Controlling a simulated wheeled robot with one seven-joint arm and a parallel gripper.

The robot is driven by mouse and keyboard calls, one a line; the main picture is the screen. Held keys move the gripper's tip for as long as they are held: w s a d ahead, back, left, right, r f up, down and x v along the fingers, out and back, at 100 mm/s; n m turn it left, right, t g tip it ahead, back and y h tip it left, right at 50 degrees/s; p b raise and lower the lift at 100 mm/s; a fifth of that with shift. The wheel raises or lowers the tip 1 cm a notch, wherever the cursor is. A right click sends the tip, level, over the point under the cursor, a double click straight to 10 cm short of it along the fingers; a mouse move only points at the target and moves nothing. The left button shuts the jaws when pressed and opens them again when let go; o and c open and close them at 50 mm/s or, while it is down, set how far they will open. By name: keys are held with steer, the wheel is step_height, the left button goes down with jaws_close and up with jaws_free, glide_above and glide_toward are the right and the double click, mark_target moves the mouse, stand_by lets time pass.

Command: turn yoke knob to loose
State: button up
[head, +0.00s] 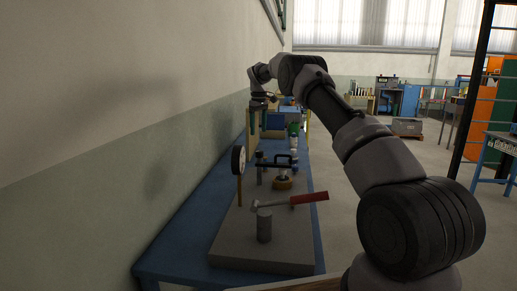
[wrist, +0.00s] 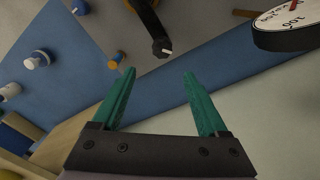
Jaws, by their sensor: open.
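A black curved arm, which looks like the yoke (wrist: 146,18), ends in a dark round knob (wrist: 161,47) with a white pointer mark in the wrist view. I cannot read a loose or tight label there. In the head view a black bar fitting (head: 275,164) stands on the grey slab, above a brass-coloured round base (head: 283,184); which part is the knob is too small to tell. My gripper (head: 261,131) is above the far part of the bench by the wall. Its teal fingers (wrist: 160,74) are apart, with nothing between them, clear of the knob.
A round dial gauge (head: 238,160) stands left of the fitting. A red-handled tool (head: 300,199) lies near a grey cylinder (head: 264,225) on the slab (head: 235,247). A small orange-tipped part (wrist: 115,60) is beside the knob. White bottles (wrist: 38,59) stand farther left. A wall borders the blue bench (head: 180,235).

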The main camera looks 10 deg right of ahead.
mark_target(259, 151)
steer(key=shift+g, duration=0.3)
steer(key=f, duration=1)
steer(key=shift+s+d, duration=0.15)
steer(key=shift+s, duration=0.05)
jaws_close()
